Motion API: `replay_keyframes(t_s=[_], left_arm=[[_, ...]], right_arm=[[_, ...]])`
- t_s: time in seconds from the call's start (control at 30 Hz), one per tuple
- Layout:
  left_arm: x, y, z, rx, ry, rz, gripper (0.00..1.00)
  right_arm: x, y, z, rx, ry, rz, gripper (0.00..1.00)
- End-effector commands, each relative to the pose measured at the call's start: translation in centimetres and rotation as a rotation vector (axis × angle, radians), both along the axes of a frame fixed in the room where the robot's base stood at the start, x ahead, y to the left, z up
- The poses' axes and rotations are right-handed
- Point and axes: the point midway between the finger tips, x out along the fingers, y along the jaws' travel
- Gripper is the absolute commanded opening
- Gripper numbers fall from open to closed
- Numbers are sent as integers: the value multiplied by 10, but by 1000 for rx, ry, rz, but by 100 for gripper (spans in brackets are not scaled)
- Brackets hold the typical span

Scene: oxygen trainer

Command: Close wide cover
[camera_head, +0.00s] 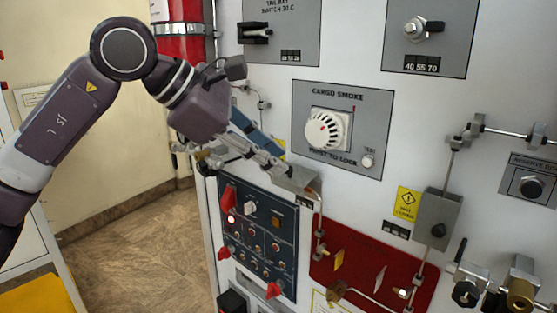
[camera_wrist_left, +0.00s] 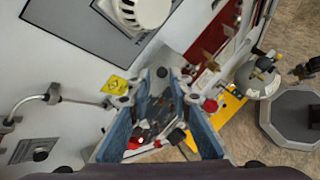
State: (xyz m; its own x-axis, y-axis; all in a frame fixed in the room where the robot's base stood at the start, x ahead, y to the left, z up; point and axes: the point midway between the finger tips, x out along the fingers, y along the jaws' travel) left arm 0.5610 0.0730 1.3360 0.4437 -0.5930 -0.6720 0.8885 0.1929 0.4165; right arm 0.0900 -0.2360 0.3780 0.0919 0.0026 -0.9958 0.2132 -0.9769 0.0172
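A small grey metal cover (camera_head: 297,180) sits on the white panel below the cargo smoke plate in the head view; I take it to be the wide cover. My left gripper (camera_head: 277,171) reaches in from the left, its fingertips right by this cover and partly hiding its left side. Whether a tip touches the cover cannot be told. A yellow label (camera_wrist_left: 117,85) lies beside the fingertips. My right gripper is not in view.
The cargo smoke plate (camera_head: 365,120) with its protruding white knob is just above right. A dark switch panel (camera_head: 262,207) and a red panel (camera_head: 352,255) lie below. Thin pipes and another grey box (camera_head: 437,218) stand out at right. Open floor (camera_head: 140,240) shows at left.

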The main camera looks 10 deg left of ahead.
Motion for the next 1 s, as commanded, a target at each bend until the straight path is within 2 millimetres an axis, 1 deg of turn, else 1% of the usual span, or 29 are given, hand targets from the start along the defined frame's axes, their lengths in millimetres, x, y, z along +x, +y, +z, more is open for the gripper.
replay_keyframes(t_s=[0.03, 0.2, 0.4, 0.57, 0.83, 0.87, 0.93, 1.0], left_arm=[[-4, 7, 9, -2, -5, 3, 19], [-20, 29, 34, -2, -4, 3, 19], [-35, 48, 56, 0, -2, 1, 19], [-41, 55, 64, 1, 0, 0, 19], [-42, 57, 65, 1, 0, -1, 19], [-42, 57, 65, 1, 0, -1, 20], [-42, 56, 66, 3, 1, -3, 28], [-42, 55, 67, 14, 5, -12, 30]], right_arm=[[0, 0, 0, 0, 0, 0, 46], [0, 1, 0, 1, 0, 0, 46], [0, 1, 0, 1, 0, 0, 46], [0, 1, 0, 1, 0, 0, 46], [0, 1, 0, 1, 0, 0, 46], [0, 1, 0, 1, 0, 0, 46], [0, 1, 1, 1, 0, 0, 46], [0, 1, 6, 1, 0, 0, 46]])
